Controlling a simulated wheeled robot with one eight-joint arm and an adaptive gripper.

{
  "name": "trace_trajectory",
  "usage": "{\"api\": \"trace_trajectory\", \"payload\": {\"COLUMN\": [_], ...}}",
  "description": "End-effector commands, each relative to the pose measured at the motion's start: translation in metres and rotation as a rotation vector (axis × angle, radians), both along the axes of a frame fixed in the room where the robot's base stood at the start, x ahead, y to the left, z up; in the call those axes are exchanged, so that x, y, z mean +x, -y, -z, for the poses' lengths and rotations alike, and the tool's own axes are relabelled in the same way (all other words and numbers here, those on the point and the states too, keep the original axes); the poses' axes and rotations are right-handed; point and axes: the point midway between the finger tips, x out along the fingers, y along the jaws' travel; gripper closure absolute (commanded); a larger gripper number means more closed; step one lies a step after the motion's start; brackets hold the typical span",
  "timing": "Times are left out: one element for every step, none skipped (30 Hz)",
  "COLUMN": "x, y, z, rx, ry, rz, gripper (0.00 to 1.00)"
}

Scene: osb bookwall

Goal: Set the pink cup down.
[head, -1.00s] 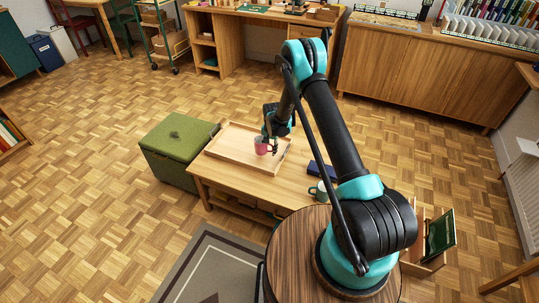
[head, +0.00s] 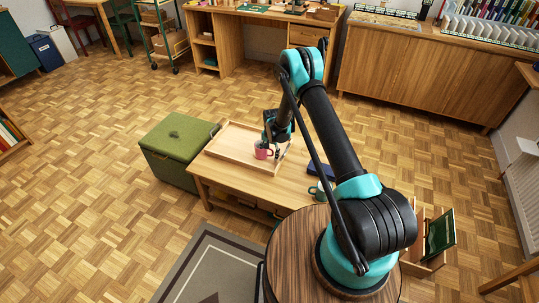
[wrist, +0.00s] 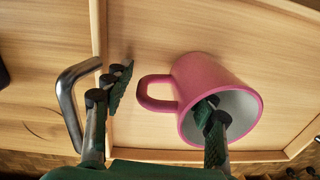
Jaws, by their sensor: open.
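The pink cup (head: 262,152) stands on the floor of the wooden tray (head: 232,143), near the tray's right end, and looks upright. In the wrist view the pink cup (wrist: 205,80) shows its pale inside, with its handle pointing left. My gripper (wrist: 164,95) is open around the cup's wall on the handle side. One finger reaches into the cup's mouth and the other is outside, left of the handle and apart from it. In the head view my gripper (head: 277,149) is at the cup's right side.
The tray lies on a low wooden table (head: 240,187). Its metal handle (wrist: 70,105) is close to my outer finger. A dark blue object (head: 320,171) and a green mug (head: 318,191) are on the table to the right. A green ottoman (head: 176,140) adjoins the left side.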

Motion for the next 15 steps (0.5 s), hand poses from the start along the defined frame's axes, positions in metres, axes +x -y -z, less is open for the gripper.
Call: {"api": "trace_trajectory", "payload": {"x": [0.000,0.000,0.000,0.000,0.000,0.000,0.000,0.000,0.000,0.000,0.000,-0.001,-0.001,-0.001,-0.001], "y": [0.000,0.000,0.000,0.000,0.000,0.000,0.000,0.000,0.001,0.001,0.001,0.002,0.002,0.003,0.003], "z": [0.000,0.000,-0.001,-0.002,-0.004,-0.007,-0.010,-0.014,-0.020,-0.024,-0.030,-0.037,-0.043,-0.050,-0.057], "rx": [0.000,0.000,0.000,0.000,0.000,0.000,0.000,0.000,0.000,0.000,0.000,0.000,0.000,0.000,0.000], "ry": [0.000,0.000,0.000,0.000,0.000,0.000,0.000,0.000,0.000,0.000,0.000,0.000,0.000,0.000,0.000], "rz": [0.000,0.000,0.000,0.000,0.000,0.000,0.000,0.000,0.000,0.000,0.000,0.000,0.000,0.000,0.000], "gripper": [0.44,0.44,0.44,0.44,0.44,0.44,0.44,0.44,0.44,0.44,0.44,0.44,0.44,0.44,0.44]}}
